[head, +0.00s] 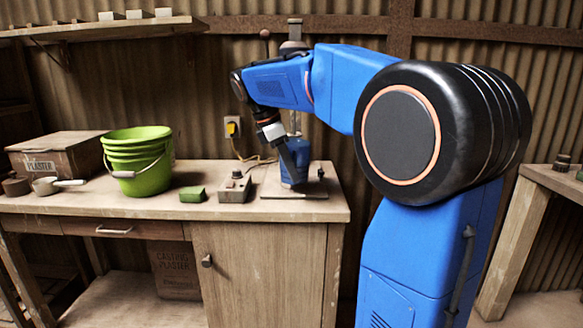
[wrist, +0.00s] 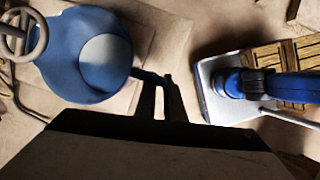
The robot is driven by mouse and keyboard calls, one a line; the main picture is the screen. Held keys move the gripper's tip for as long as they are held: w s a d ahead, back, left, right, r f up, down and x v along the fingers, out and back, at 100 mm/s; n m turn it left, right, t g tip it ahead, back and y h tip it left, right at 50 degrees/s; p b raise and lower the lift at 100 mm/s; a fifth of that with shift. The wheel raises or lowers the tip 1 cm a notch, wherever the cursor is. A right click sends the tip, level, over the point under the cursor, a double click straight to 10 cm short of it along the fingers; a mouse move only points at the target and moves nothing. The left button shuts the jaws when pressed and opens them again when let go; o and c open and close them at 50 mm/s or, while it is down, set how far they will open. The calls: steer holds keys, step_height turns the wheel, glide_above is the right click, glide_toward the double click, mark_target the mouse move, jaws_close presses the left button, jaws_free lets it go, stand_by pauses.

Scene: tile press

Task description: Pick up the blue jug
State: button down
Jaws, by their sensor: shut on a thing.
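The blue jug (head: 302,153) is upright over the base plate of the tile press (head: 285,190), at the bench's right end in the head view. I cannot tell whether its bottom touches the plate. In the wrist view the jug (wrist: 68,55) is seen from above at left, with a pale area inside its round rim. My gripper (head: 292,178) comes down in front of the jug and hides part of it. In the wrist view my gripper (wrist: 160,90) has its dark fingers close together, shut on the jug's handle at the jug's right side.
Green buckets (head: 140,160), a green block (head: 193,194) and a small grey box (head: 235,187) stand left of the press. A plaster carton (head: 55,155) and a pale ladle (head: 48,186) are farther left. Bare benchtop (head: 200,212) runs along the front.

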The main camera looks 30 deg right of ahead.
steer(key=s+a, duration=0.7)
steer(key=s, duration=0.3)
stand_by(0.4)
